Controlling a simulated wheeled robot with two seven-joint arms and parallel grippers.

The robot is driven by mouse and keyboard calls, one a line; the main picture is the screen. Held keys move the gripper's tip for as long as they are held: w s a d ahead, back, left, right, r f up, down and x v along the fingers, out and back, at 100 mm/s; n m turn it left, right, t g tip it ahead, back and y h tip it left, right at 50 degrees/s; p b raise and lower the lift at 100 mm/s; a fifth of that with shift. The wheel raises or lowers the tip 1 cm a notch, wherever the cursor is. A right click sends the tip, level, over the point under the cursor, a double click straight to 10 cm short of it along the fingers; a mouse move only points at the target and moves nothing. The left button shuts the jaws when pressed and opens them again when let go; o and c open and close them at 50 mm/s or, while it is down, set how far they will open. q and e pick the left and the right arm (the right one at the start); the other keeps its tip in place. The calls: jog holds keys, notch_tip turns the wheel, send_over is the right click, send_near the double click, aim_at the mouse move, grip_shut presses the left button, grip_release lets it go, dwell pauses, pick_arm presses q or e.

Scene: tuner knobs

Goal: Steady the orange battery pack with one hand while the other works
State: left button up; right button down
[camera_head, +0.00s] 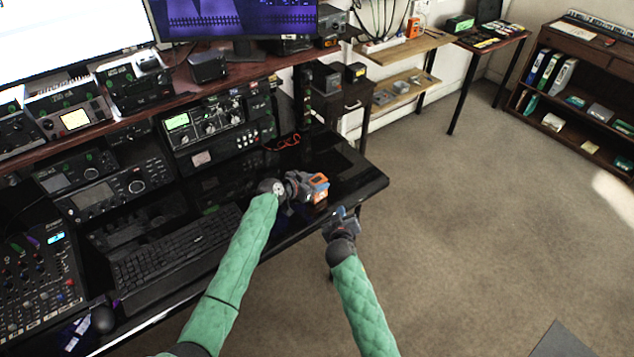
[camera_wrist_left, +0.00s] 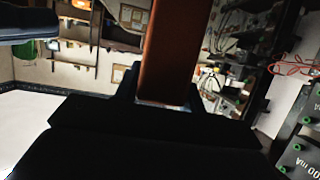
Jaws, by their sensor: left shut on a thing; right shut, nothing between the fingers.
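The orange battery pack (camera_head: 318,183) is at the right part of the black desk, in front of the radios. My left gripper (camera_head: 308,187) is shut on it from the left. In the left wrist view the orange pack (camera_wrist_left: 172,50) stands between the two fingers and fills the middle of the picture. My right gripper (camera_head: 341,216) is shut and empty. It is off the front edge of the desk, lower and to the right of the pack, and apart from it. The left gripper's fingers hide part of the pack, and I cannot tell whether it touches the desk.
A black keyboard (camera_head: 175,250) and a mixer (camera_head: 38,290) lie on the desk to the left. Radios (camera_head: 220,122) stand behind. A red cable (camera_head: 288,141) lies behind the pack. The desk's right end (camera_head: 370,182) is clear. Open carpet (camera_head: 480,220) spreads to the right.

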pick_arm(q)
jog(key=o, duration=1.3)
jog(key=v, duration=1.2)
